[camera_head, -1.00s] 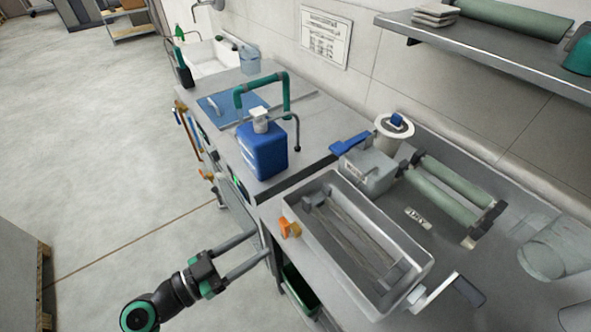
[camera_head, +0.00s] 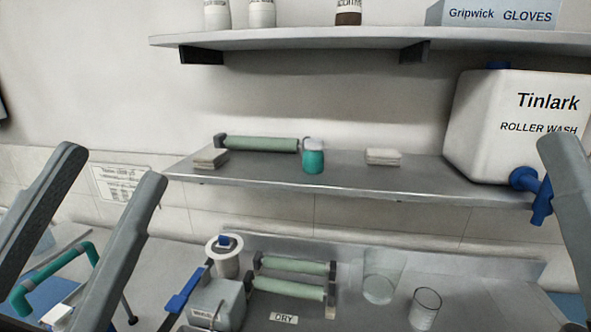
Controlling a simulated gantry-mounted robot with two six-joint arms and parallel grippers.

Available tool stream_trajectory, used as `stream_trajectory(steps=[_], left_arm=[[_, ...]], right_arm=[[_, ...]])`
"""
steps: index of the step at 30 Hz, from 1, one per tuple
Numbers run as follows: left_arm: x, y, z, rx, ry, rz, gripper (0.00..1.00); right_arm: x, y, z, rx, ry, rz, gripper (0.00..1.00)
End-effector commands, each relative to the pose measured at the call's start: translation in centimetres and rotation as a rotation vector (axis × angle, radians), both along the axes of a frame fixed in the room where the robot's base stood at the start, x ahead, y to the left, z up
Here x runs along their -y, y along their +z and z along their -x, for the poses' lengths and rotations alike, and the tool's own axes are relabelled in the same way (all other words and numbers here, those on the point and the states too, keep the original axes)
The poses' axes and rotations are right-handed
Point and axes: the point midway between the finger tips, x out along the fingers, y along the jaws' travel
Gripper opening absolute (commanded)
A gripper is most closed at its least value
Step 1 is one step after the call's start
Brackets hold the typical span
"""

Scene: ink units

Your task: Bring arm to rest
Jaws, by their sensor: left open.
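My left gripper (camera_head: 110,165) is large and close at the left of the head view. Its two long grey fingers point upward and stand well apart, with nothing between them. They are in front of the lower wall and partly cover the bench's left end. A single grey finger of my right gripper (camera_head: 567,200) shows at the right edge, in front of the roller wash container. The rest of that gripper is out of frame, so its opening cannot be told.
A middle shelf (camera_head: 290,181) holds a green roller (camera_head: 258,144), a teal-and-white jar (camera_head: 313,158) and a white roller wash container (camera_head: 505,125) with a blue tap. Below, the bench carries green rollers (camera_head: 290,289), a lidded pot (camera_head: 226,263) and clear beakers (camera_head: 382,277).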

Motion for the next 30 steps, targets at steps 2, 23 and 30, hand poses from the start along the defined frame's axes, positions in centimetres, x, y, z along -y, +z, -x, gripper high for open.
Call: stream_trajectory(steps=[2,23,30], left_arm=[[-3.0,2.2,0.9,0.031,0.040,0.150,0.57],[-5.0,30.8,0.7,0.001,-0.037,0.340,0.57],[-5.0,39.2,0.6,0.000,-0.036,0.340,0.57]], right_arm=[[0.0,-0.1,0.0,0.000,0.000,0.000,0.62],[0.0,28.8,0.0,0.000,0.000,0.000,0.62],[0.0,37.2,0.0,0.000,0.000,0.000,0.62]])
